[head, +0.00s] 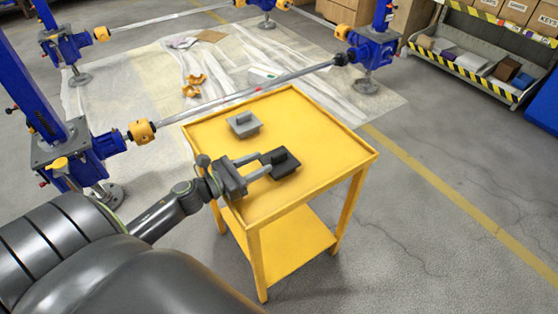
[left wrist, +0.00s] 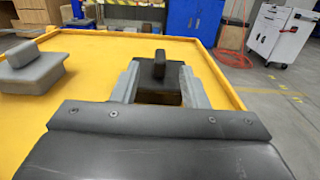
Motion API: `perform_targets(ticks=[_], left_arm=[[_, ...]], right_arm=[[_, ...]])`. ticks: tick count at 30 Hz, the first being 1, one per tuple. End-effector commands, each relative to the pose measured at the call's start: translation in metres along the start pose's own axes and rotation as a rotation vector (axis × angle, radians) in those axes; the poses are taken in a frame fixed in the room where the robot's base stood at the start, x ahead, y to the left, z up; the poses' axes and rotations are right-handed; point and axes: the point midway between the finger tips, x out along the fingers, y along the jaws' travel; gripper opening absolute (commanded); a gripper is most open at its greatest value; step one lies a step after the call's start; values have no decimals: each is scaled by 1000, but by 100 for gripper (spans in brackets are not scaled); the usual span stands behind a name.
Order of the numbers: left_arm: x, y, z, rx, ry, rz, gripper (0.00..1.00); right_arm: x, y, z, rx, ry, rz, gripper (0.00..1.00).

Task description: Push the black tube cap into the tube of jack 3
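The black tube cap (head: 281,162), a dark block with an upright tab, sits on the yellow cart top. Its tab also shows in the left wrist view (left wrist: 159,65). My left gripper (head: 262,164) is open and low over the cart, its fingertips at the cap's near side. In the left wrist view its fingers (left wrist: 159,88) stand apart with the tab between and beyond them; I cannot tell whether they touch the cap. Blue jacks (head: 90,147) stand around the floor; I see no numbers, so I cannot tell which is jack 3. My right gripper is not in view.
A grey cap (head: 243,124) sits farther back on the yellow cart (head: 325,140), which has a raised rim. Long grey shafts (head: 240,96) link the jacks behind the cart. A plastic sheet (head: 140,75) covers floor there. Shelving with boxes (head: 480,60) stands at upper right.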

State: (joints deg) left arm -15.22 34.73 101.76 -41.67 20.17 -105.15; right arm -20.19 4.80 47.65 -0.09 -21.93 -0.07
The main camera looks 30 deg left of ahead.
Motion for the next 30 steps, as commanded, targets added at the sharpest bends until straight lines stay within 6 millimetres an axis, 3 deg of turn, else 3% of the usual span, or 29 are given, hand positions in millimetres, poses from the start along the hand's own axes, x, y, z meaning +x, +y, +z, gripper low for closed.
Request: perform_targets(ticks=[8, 13, 19, 28, 30], left_arm=[[16, 0, 1, -1, 1, 0, 40], [40, 0, 4, -3, -2, 0, 40], [66, 0, 1, -3, 0, 0, 40], [71, 0, -1, -1, 2, -1, 40], [71, 0, -1, -1, 2, -1, 33]], right_arm=[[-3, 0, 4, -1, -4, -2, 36], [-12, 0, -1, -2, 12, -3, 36], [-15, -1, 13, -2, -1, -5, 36], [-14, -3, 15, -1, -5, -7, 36], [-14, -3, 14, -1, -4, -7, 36]])
